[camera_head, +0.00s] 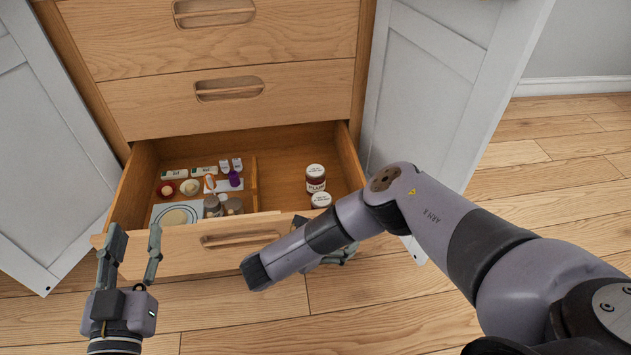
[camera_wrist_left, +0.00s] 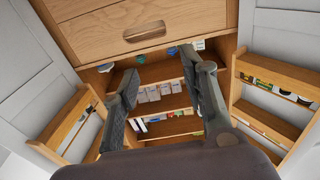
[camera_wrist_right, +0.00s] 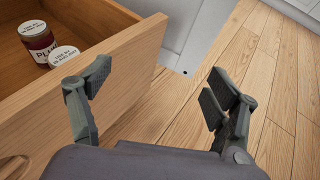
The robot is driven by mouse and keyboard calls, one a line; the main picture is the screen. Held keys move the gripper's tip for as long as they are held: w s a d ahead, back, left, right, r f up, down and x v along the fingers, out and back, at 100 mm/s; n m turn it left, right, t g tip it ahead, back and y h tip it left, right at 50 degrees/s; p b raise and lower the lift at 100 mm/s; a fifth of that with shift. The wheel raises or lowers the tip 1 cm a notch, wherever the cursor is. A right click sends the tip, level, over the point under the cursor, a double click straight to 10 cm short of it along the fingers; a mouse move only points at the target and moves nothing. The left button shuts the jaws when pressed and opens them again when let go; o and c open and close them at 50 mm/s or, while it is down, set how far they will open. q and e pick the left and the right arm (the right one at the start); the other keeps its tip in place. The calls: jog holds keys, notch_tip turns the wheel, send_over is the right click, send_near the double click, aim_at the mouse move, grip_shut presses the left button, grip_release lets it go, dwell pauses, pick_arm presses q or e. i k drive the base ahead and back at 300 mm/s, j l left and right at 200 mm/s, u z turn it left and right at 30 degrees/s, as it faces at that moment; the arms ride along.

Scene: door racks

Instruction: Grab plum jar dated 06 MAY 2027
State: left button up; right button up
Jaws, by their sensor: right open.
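Two jars with white lids stand in the right part of the open drawer. The rear jar (camera_head: 316,178) is dark red with a label reading PLUM; it also shows in the right wrist view (camera_wrist_right: 38,41). The front jar (camera_head: 321,200) shows mostly its lid, also in the right wrist view (camera_wrist_right: 63,55); its label is hidden. The lid dates are too small to read. My right gripper (camera_wrist_right: 155,88) is open and empty, outside the drawer's front panel, right of the jars. My left gripper (camera_head: 136,240) is open and empty before the drawer's left front.
The drawer front (camera_head: 185,258) stands between my right gripper and the jars. A wooden divider (camera_head: 254,185) separates them from small containers and a plate (camera_head: 176,215) on the left. White doors stand open on both sides. Shelves and door racks (camera_wrist_left: 278,72) show in the left wrist view.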

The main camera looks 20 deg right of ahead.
aim_at(314, 175)
jog(key=i, duration=1)
